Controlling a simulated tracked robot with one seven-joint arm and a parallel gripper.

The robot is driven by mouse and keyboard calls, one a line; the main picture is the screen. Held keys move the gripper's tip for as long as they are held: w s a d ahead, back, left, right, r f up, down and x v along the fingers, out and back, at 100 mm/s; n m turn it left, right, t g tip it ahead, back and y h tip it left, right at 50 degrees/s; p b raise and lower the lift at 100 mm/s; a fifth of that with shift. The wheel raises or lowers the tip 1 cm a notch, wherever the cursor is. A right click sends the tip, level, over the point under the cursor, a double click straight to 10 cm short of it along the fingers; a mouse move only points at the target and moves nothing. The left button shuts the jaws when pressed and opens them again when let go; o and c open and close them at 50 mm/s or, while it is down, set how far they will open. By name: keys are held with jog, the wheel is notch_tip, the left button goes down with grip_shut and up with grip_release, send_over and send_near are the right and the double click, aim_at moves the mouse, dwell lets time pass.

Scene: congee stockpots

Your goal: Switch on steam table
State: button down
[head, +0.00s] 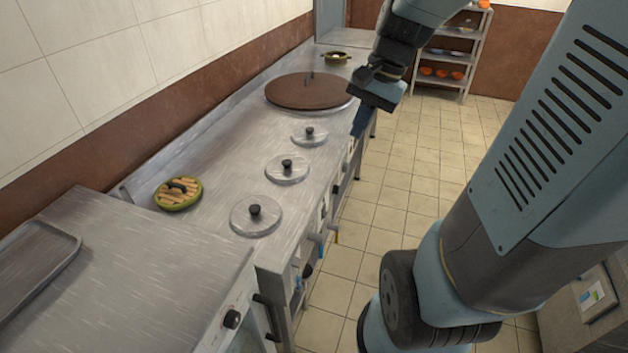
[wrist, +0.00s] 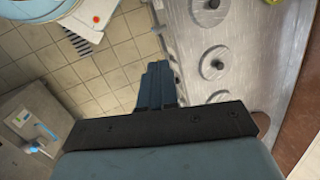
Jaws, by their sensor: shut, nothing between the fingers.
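The steam table appears to be the long steel counter (head: 215,205) with three small round lids and a large brown round lid (head: 308,91). It also shows in the wrist view (wrist: 245,100), at the right. Its front carries small controls (head: 307,270), seen edge-on; I cannot tell which one is the switch or how it is set. My gripper (head: 357,129) is shut and empty, beside the counter's front edge near the brown lid. In the wrist view the closed fingers (wrist: 158,70) point over the floor, just left of the counter.
A nearer steel unit (head: 140,285) has a black knob (head: 232,319) on its front. A green-rimmed dish (head: 178,193) and a small pot (head: 336,58) stand on the counter. A shelf rack (head: 447,55) stands far back. Tiled floor (head: 385,190) is clear beside the counter.

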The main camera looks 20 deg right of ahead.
aim_at(325, 212)
jog(key=w+d+f+m+y, duration=0.45)
jog(key=f+m, duration=0.35)
jog(key=f, duration=0.3)
jog(key=w+d+f+m+y, duration=0.35)
jog(key=w+f+m, duration=0.25)
jog(key=f+m, duration=0.4)
jog(key=d+f+m+t+y, duration=0.1)
jog(key=d+f+m+t, duration=0.2)
jog(key=f+m, duration=0.5)
jog(key=d+f+m+t+y, duration=0.1)
jog(key=d+f+m+t, duration=0.2)
jog(key=f, duration=1.3)
jog(key=m+t, duration=0.2)
jog(key=m, duration=0.3)
jog(key=shift+s+f+m+t, duration=0.15)
jog(key=shift+s+m+t, duration=0.2)
jog(key=shift+m+t, duration=0.05)
jog(key=x, duration=1.4)
jog(key=shift+s+a, duration=0.1)
